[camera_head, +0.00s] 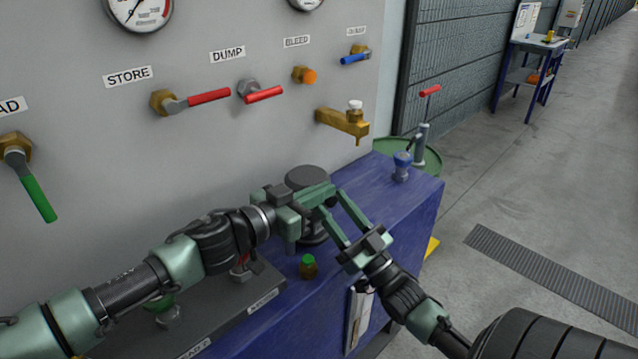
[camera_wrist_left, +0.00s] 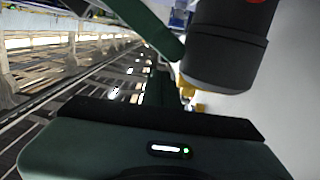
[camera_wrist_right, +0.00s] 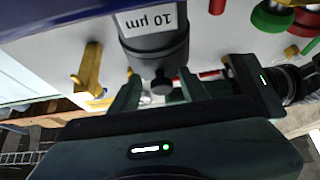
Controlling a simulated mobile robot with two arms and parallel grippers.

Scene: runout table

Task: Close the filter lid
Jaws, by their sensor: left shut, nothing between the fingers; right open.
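The dark grey filter (camera_head: 307,178) stands on the blue bench, its round top showing beyond my grippers in the head view. Its middle is hidden by my grippers. My left gripper (camera_head: 318,193) is shut and empty, close in front of the filter's top. My right gripper (camera_head: 330,205) is open, with its fingers pointing toward the filter from the lower right. The right wrist view shows the filter's "10 µm" label (camera_wrist_right: 154,20) and a dark knob (camera_wrist_right: 161,85) in line between the fingers. A dark cylinder with a wider rim (camera_wrist_left: 220,65) fills the upper right of the left wrist view.
The panel behind has a brass tap (camera_head: 343,122) and valve handles. A small green-capped bottle (camera_head: 308,267) stands before the filter and a blue-topped item (camera_head: 402,165) stands on the bench (camera_head: 375,190) to the right. The floor at right is mostly clear.

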